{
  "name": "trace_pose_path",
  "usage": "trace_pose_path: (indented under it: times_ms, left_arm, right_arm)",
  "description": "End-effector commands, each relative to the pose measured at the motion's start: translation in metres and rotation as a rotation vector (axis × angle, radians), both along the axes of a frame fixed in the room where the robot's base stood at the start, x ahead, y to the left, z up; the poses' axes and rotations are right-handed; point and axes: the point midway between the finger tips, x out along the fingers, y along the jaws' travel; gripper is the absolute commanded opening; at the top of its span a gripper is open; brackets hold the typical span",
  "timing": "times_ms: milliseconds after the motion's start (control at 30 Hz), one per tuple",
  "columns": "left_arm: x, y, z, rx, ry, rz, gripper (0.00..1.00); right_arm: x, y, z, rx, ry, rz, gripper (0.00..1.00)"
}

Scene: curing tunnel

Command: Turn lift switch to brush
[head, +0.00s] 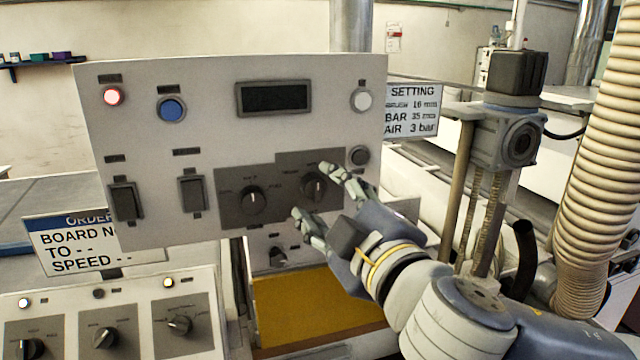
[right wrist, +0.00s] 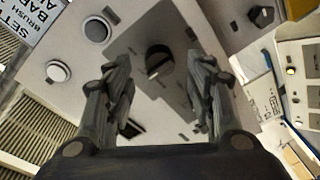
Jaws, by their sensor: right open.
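A white control panel (head: 215,80) faces me in the head view. It carries two black rotary knobs on dark plates, a left knob (head: 251,198) and a right knob (head: 314,186). Their labels are too small to read, so I cannot tell which is the lift switch. My right gripper (head: 313,191) is open, with one fingertip above and one below the right knob. In the right wrist view this knob (right wrist: 160,62) shows between the spread fingers, with no clear contact. Its pointer stands close to upright in the head view. My left gripper is out of view.
A lower panel with knobs (head: 104,337) is at bottom left. A post with a motor (head: 507,140) and a ribbed hose (head: 598,150) stand right.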

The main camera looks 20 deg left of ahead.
Motion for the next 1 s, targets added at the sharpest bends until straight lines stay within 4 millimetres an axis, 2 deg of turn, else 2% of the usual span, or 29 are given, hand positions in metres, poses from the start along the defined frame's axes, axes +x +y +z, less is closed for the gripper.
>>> trace_pose_path:
  times_ms: [233, 567, 600, 767, 800, 1000]
  left_arm:
    - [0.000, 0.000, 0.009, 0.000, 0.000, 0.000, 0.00]
    - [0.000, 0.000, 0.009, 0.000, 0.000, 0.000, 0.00]
    - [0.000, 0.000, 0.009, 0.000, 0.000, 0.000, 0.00]
    - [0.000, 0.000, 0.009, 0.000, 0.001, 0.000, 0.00]
    - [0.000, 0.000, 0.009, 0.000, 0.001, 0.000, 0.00]
    - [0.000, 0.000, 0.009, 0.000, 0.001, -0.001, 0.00]
  right_arm:
    - [0.018, 0.015, 0.001, 0.001, 0.001, 0.000, 0.50]
    - [0.021, 0.017, 0.000, 0.001, 0.001, 0.000, 0.50]
    - [0.021, 0.017, 0.000, 0.001, 0.001, 0.000, 0.46]
    - [0.021, 0.017, 0.000, 0.001, 0.001, 0.000, 0.09]
    - [0.021, 0.017, 0.000, 0.001, 0.001, 0.000, 0.06]
    - [0.021, 0.017, 0.000, -0.003, -0.002, -0.001, 0.06]
